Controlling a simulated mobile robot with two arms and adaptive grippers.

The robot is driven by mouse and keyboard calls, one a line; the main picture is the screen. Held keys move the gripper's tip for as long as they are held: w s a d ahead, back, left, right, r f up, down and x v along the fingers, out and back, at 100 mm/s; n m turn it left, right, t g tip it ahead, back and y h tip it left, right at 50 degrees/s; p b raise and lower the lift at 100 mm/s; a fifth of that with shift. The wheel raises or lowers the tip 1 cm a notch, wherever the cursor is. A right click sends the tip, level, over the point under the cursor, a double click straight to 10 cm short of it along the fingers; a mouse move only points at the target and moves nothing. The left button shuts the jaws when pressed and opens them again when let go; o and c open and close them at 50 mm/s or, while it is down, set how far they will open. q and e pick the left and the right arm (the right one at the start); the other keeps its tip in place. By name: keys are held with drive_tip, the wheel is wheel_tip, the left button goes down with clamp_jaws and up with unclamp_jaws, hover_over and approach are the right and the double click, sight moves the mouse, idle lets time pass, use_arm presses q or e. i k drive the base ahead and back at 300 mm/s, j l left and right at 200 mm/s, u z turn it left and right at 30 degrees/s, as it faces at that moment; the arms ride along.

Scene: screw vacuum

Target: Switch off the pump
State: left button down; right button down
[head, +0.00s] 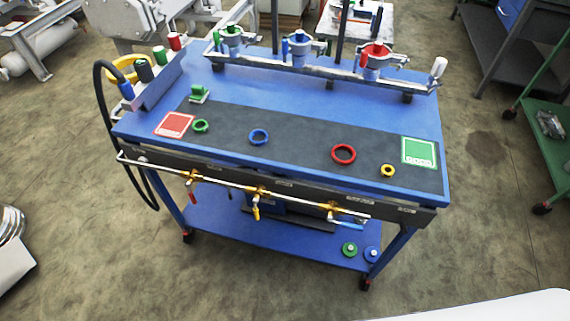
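A blue cart-like workbench (300,98) stands in the middle of the head view. I cannot tell for certain which thing is the pump or its switch. Along the front edge runs a metal pipe (225,186) with brass valves (259,194), one with a red handle (191,196) and another with a yellow one (256,212). Neither gripper is in view.
Green, blue, red and yellow rings lie on the mat between a red card (175,125) and a green card (419,153). Clamped fixtures line the back rail (320,70). A black hose (100,85) loops at the left. The floor in front is clear.

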sight(404, 227)
drive_tip(key=k+l+z, duration=0.1)
drive_tip(key=z, duration=1.05)
drive_tip(key=i+l, duration=0.1)
drive_tip(key=l, duration=0.25)
drive_tip(key=i+l, duration=0.1)
drive_tip(key=l, duration=0.2)
